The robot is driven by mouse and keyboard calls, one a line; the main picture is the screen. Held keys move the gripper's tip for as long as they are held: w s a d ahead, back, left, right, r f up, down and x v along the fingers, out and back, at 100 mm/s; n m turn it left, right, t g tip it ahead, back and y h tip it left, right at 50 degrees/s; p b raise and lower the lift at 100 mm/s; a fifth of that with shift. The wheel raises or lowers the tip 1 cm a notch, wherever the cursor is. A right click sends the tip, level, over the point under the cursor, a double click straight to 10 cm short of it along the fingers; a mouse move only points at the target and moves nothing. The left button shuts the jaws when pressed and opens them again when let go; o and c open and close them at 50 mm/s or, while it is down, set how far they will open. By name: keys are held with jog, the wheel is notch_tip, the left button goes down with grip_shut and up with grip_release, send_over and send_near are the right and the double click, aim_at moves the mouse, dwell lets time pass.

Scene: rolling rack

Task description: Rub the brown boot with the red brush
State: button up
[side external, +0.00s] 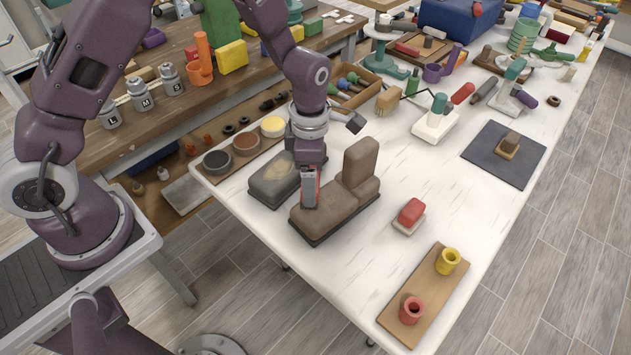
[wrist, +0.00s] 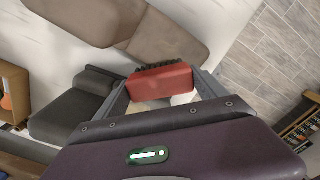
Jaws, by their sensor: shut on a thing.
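My gripper (side external: 310,192) is shut on the red brush (wrist: 160,81), which sits between the two fingers in the wrist view with its dark bristles toward the brown boot (wrist: 165,32). In the side external view the brown boot (side external: 357,183) stands on the white table with its raised shaft at the back right. My gripper is over the boot's lower toe end, at its left. The fingers mostly hide the brush there. The brush is at or very close to the boot's top; I cannot tell whether the bristles touch.
A red block on a pale base (side external: 410,213) and a wooden board (side external: 437,285) with red and yellow cups are at right. The table between is clear.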

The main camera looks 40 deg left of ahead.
jog(key=shift+w, duration=0.5)
jog(key=shift+s+d, duration=0.2)
jog(key=shift+d, duration=1.55)
jog(key=shift+s+d, duration=0.2)
jog(key=shift+d, duration=1.55)
jog(key=shift+w+a, duration=0.2)
jog(key=shift+a, duration=1.55)
jog(key=shift+w+a, duration=0.2)
jog(key=shift+a, duration=1.55)
jog(key=shift+d+r, duration=0.1)
jog(key=shift+r, duration=4.15)
